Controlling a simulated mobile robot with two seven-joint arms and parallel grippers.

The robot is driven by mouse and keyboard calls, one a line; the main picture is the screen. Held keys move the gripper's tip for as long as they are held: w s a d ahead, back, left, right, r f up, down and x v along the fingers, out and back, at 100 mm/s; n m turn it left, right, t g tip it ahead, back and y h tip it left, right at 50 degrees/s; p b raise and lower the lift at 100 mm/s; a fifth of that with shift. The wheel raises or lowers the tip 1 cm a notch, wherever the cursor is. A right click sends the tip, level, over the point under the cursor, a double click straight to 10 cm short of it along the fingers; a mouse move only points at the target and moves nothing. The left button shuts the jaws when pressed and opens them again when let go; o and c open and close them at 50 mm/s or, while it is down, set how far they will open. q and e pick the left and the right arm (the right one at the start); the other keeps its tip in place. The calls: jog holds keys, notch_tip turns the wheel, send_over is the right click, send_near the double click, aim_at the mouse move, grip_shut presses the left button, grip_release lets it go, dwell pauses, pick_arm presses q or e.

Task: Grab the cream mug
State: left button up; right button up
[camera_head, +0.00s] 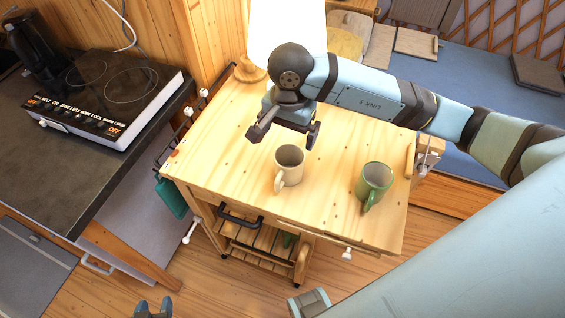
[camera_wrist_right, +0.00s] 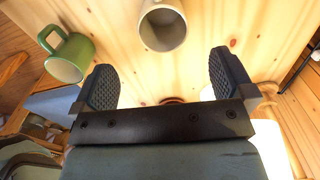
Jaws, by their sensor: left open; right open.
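The cream mug (camera_head: 289,166) stands upright on the wooden cart top (camera_head: 230,150), its handle toward the front. My right gripper (camera_head: 283,138) is open and empty, just behind the mug and apart from it. In the right wrist view the cream mug (camera_wrist_right: 163,28) is at the top centre, beyond the open fingers (camera_wrist_right: 162,82) and roughly centred between them. My left gripper (camera_head: 153,307) is open and empty at the bottom edge of the head view, low over the floor and far from the mug; only its fingertips show.
A green mug (camera_head: 375,182) stands on the cart to the right of the cream mug; it also shows in the right wrist view (camera_wrist_right: 69,58). A lamp (camera_head: 283,35) stands at the cart's back. A cooktop (camera_head: 108,92) is on the left counter. The cart's left side is clear.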

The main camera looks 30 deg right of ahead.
notch_tip(320, 180, down, 8)
jog(key=p, duration=0.2)
send_over(288, 164)
jog(key=s+a, duration=0.2)
jog(key=s, duration=0.1)
jog(key=shift+s+d+f, duration=0.1)
jog(key=shift+f, duration=2.6)
jog(key=shift+c, duration=0.2)
jog(key=c, duration=1)
jog(key=shift+r, duration=0.1)
